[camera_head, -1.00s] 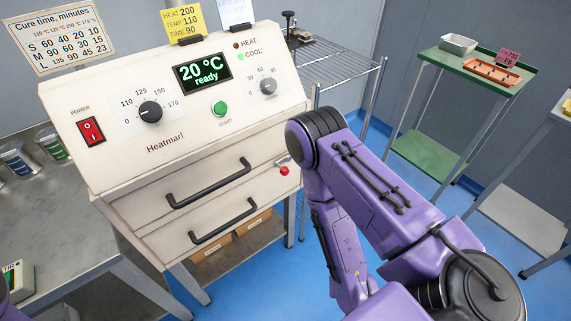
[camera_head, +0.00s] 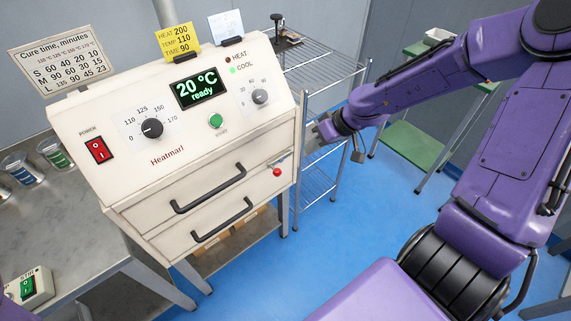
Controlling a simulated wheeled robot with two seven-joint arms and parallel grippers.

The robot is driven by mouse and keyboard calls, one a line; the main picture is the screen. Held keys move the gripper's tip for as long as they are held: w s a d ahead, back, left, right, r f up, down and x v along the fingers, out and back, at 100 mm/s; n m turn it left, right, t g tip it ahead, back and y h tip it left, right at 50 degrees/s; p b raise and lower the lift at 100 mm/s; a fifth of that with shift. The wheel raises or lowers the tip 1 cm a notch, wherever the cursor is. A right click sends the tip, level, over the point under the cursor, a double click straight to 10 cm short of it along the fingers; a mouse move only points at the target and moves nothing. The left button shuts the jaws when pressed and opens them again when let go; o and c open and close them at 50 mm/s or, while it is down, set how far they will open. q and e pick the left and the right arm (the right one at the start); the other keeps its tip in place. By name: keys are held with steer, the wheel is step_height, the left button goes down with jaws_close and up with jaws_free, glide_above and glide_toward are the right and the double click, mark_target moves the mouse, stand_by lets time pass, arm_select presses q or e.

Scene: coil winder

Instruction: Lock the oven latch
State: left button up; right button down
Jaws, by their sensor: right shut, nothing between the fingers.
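The white oven (camera_head: 137,190) stands left of centre with two drawer fronts, each with a black bar handle; both look shut. Its latch, a small metal piece with a red knob (camera_head: 277,172), sits at the right end of the upper drawer front. The latch is small here, and I cannot tell its exact position. My right gripper (camera_head: 312,140) is shut and empty, just right of the oven's right side, above and to the right of the red knob, apart from it. Its fingers are small and partly merge with the rack behind. My left gripper is not in view.
A wire rack (camera_head: 318,186) stands close behind the right gripper. A green shelf unit (camera_head: 412,145) is farther right, partly behind my right arm. A steel table (camera_head: 60,225) with cups is at left. Blue floor in front of the oven is free.

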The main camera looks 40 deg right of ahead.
steer(key=b, duration=0.8)
glide_toward(280, 171)
steer(key=x, duration=0.6)
steer(key=shift+d, duration=0.1)
steer(key=shift+w+a+f, duration=0.25)
steer(key=shift+w+f, duration=0.05)
steer(key=shift+f, duration=0.1)
